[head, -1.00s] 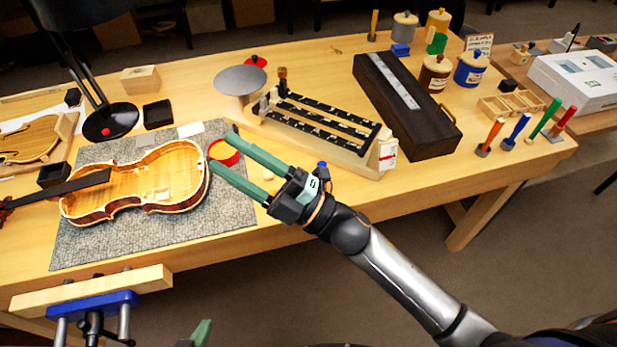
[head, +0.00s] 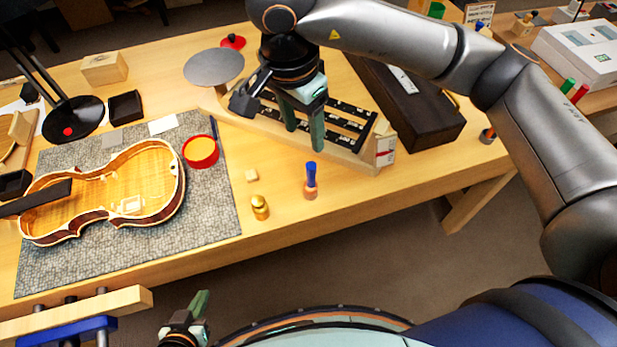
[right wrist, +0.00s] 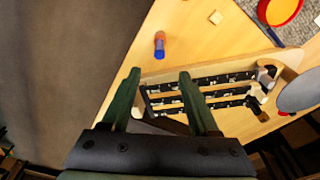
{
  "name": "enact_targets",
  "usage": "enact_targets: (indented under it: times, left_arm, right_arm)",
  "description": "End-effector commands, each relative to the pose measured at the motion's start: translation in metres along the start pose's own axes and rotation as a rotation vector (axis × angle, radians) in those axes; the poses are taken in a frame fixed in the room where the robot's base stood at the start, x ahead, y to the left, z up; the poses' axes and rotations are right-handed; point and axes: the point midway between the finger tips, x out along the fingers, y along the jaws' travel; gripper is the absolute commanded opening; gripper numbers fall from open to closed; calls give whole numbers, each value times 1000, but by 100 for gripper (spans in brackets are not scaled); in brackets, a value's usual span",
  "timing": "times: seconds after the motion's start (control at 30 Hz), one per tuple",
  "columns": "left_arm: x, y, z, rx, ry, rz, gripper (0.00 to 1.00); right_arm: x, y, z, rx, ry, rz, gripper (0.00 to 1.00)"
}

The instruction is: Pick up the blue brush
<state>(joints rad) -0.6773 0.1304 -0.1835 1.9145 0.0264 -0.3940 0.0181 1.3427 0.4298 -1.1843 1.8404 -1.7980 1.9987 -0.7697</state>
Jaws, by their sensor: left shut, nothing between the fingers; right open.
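A small blue-topped piece, which may be the blue brush (head: 311,182), stands on the bench in front of the wooden rack. Its lower part is copper-coloured. In the right wrist view the blue-topped piece (right wrist: 159,45) lies ahead of the fingertips, between their lines and apart from them. My right gripper (head: 303,142) points down over the rack, open and empty; its two fingers also show in the right wrist view (right wrist: 159,82). My left gripper (head: 198,312) is shut and empty at the bottom edge, off the bench.
The slotted wooden rack (head: 345,150) is under and beside my right gripper. A brass weight (head: 260,207) and a small wooden cube (head: 252,176) stand left of the blue-topped piece. A violin body (head: 120,190) lies on a grey mat (head: 215,228). A dark case (head: 430,125) is behind.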

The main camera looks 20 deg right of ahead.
Motion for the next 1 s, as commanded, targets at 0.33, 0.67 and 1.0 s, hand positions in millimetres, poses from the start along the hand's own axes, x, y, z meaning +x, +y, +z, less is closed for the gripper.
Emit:
enact_targets:
  times: [0.33,0.67,1.0]
  left_arm:
    - [2,0,2,0,-1,0,0]
    - [-2,0,-1,1,-2,0,0]
    - [-6,1,-5,1,-2,1,0]
  right_arm:
    - [51,1,-5,3,19,4,61]
    - [79,1,-4,3,17,3,61]
    - [121,1,-2,2,19,1,61]
